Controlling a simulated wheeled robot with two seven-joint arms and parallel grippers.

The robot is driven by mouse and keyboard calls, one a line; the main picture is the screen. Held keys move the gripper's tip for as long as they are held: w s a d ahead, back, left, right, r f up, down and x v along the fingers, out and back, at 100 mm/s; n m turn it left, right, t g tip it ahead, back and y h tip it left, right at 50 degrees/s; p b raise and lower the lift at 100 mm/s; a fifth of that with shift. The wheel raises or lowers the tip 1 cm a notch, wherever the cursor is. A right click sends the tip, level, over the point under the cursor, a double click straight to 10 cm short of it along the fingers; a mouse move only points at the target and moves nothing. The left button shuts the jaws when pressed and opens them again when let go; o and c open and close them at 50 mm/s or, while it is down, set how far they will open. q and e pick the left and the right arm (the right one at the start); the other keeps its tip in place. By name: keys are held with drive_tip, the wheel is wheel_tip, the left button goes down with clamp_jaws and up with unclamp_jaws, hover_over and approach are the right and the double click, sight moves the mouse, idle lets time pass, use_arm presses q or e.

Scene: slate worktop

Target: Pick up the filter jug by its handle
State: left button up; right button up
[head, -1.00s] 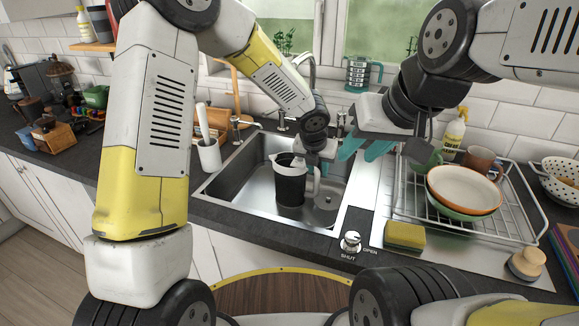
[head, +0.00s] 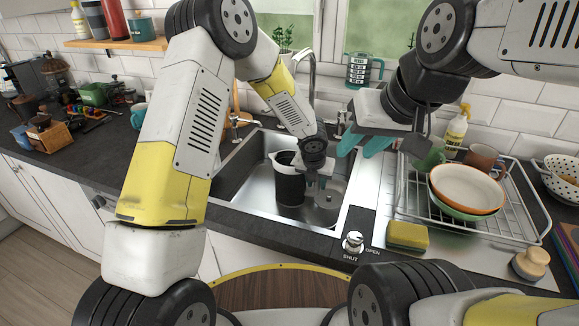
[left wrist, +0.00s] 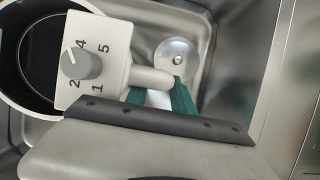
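The filter jug (head: 289,182) stands upright in the sink, dark-bodied with a pale rim and spout. In the left wrist view its pale lid block (left wrist: 100,58) carries a grey dial with numbers, and its pale handle (left wrist: 153,77) reaches right from there. My left gripper (head: 316,184) is low at the jug's right side. Its green fingers (left wrist: 160,100) stand on either side of the handle; whether they press on it is not clear. The handle's lower part is hidden. My right gripper (head: 363,144) is open and empty above the sink's back right.
The steel sink (head: 243,165) surrounds the jug, with its drain (left wrist: 177,56) beside the handle. A faucet (head: 311,85) stands behind. To the right are a dish rack (head: 517,222) with bowls (head: 466,188), a sponge (head: 407,236) and a shut/open knob (head: 353,241).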

use_arm(q)
clamp_jaws()
drive_tip(key=shift+r, duration=0.1)
idle(1.2)
